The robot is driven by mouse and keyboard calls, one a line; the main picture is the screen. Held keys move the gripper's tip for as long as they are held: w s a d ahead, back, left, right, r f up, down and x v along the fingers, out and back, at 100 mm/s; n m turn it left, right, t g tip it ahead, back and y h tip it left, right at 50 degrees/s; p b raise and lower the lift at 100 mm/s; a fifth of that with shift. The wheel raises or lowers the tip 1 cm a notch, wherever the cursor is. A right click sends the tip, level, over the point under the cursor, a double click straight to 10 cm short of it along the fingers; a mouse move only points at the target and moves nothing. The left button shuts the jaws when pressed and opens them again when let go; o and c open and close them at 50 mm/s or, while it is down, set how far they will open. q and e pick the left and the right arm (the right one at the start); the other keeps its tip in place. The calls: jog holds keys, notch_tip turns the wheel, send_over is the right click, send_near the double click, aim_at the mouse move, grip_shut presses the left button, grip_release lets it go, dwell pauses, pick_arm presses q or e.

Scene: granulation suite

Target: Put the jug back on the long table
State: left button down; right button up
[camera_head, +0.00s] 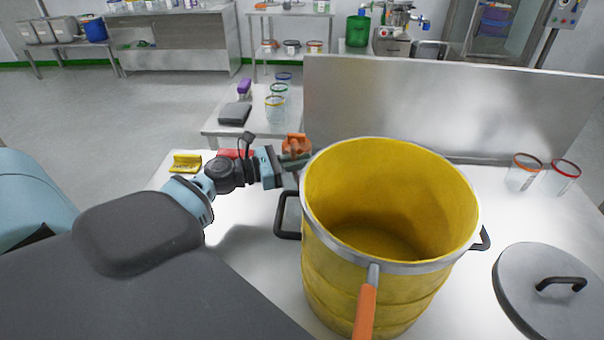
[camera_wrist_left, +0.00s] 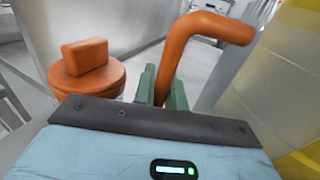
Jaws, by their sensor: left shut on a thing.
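An orange object that looks like the jug (camera_head: 297,141) is just left of the yellow drum's rim in the head view, mostly hidden by my gripper. In the left wrist view its round orange top with a raised block (camera_wrist_left: 88,68) is on the left, and a bent orange handle (camera_wrist_left: 205,27) rises between the fingers. My left gripper (camera_head: 293,162) is shut on that handle; its green fingers also show in the wrist view (camera_wrist_left: 163,88). The jug's lower part is hidden, so I cannot tell whether it touches the table. My right gripper is not in view.
The large yellow drum (camera_head: 390,290) stands open on the white table (camera_head: 245,265), with an orange-handled tool (camera_head: 366,305) at its front. A lid (camera_head: 545,295) and two clear containers (camera_head: 522,175) are to the right. A metal panel (camera_head: 440,105) stands behind. A yellow item (camera_head: 186,163) lies left.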

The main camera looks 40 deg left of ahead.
aim_at(300, 173)
pick_arm(q)
jog(key=shift+f, duration=1.95)
jog(key=shift+b, duration=0.3)
jog(key=shift+f, duration=0.2)
jog(key=c, duration=1.5)
grip_release()
jog(key=shift+o, duration=0.2)
jog(key=shift+r, duration=0.1)
